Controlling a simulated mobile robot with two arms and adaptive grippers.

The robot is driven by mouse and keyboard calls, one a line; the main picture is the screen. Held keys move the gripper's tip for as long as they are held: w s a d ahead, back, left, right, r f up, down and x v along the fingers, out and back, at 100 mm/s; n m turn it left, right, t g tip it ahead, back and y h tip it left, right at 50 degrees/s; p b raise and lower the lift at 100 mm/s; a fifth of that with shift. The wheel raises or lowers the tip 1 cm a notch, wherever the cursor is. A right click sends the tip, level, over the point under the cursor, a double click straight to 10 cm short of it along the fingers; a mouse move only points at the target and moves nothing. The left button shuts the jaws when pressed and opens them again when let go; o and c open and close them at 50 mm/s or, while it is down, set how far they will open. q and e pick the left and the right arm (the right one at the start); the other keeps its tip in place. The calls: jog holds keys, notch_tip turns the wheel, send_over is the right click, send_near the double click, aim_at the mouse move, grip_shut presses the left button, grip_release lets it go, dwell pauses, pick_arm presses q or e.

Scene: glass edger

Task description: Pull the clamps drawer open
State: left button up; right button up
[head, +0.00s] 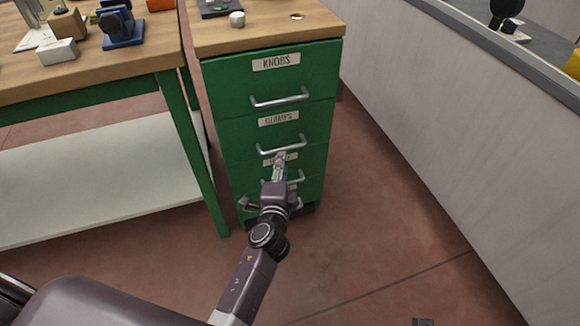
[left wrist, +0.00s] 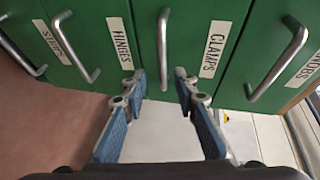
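The green clamps drawer (head: 231,131) is the second from the top in the cabinet and looks shut. Its silver bar handle (head: 262,149) runs across the front below its label. In the left wrist view this handle (left wrist: 163,45) stands upright in the middle, left of the CLAMPS label (left wrist: 214,50). My left gripper (head: 280,158) is just in front of the cabinet, by the clamps handle, and hides part of the drawer below. In the left wrist view its fingers (left wrist: 160,85) are apart, one to each side of the handle, with nothing gripped. My right gripper is not identifiable.
The knobs drawer (head: 222,82) is above, shut. A hinges handle (left wrist: 82,50) is beside the left finger in the left wrist view. A wooden workbench (head: 110,68) stands left of the cabinet, and a pale wall panel (head: 430,130) on the right.

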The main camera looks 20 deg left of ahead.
aim_at(284, 149)
pick_arm(q)
jog(key=shift+b+x, duration=0.6)
jog(key=shift+x, duration=3.4)
pick_arm(e)
jog(key=shift+w+v, duration=0.2)
jog(key=shift+v, duration=2.4)
pick_arm(q)
jog(key=shift+a+r, duration=0.1)
jog(key=shift+r, duration=0.1)
grip_shut()
